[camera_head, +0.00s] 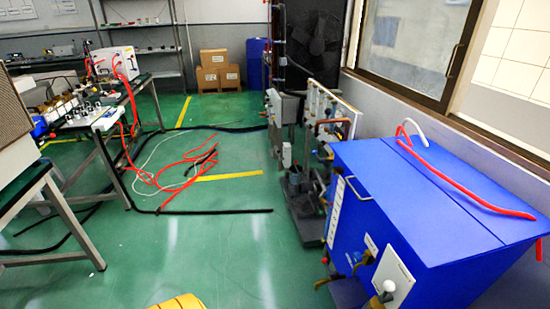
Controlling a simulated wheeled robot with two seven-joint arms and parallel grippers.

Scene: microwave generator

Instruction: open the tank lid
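A large blue tank (352,232) stands at the right. Its flat blue lid (420,205) lies closed on top, and a seam runs across the top surface. A thin metal handle (357,189) sits at the lid's left edge. A red hose (460,187) and a short white hose (416,131) lie over the top.
Pumps and pipework (300,185) stand beyond the tank. Red hoses (190,172) and a black cable lie on the green floor (230,235). A workbench (75,205) stands at the left. Floor left of the tank is mostly clear.

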